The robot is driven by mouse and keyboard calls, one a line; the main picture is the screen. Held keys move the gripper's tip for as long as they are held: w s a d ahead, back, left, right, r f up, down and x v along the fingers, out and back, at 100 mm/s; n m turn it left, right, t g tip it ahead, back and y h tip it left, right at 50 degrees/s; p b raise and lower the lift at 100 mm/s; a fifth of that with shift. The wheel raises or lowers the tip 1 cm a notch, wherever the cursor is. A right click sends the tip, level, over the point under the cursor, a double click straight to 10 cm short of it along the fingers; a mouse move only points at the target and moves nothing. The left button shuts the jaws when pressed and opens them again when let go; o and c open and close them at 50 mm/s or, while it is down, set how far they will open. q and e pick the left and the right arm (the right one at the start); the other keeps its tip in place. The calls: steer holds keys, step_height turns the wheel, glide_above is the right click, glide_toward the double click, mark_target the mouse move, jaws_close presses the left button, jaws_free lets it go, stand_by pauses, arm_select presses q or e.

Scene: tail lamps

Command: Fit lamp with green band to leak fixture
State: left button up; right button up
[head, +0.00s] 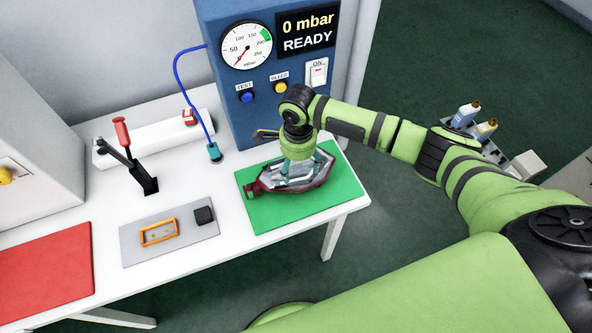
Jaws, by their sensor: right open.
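A tail lamp (258,190) with a dark red rim and a pale, clear-looking middle lies on the green mat (270,218) at the table's right end. I cannot make out a green band on it. My right gripper (303,172) is open, pointing down directly over the lamp, with its fingers at the lamp's middle. It hides part of the lamp, and I cannot tell whether the fingers touch it. The likely leak fixture is a grey plate (135,250) bearing an empty orange frame (159,232) and a black block (204,215). My left gripper is not in view.
A red-handled lever clamp (122,133) stands behind the plate. A blue hose ends in a connector (214,152) on the table. The blue tester (215,90) reads 0 mbar, READY. A red mat (45,265) lies bare at left. Small bottles (465,114) stand at right.

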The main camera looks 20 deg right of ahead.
steer(key=shift+f, duration=0.1)
stand_by(0.3)
jaws_close()
steer(key=shift+b, duration=0.3)
step_height(320, 180, up, 4)
steer(key=shift+w+r+b, duration=0.15)
steer(key=shift+r+b, duration=0.1)
steer(key=shift+b, duration=0.5)
steer(key=s+d+r, duration=0.3)
steer(key=s+r, duration=0.4)
steer(key=s, duration=0.4)
steer(key=shift+s+b, duration=0.3)
steer(key=shift+b, duration=0.05)
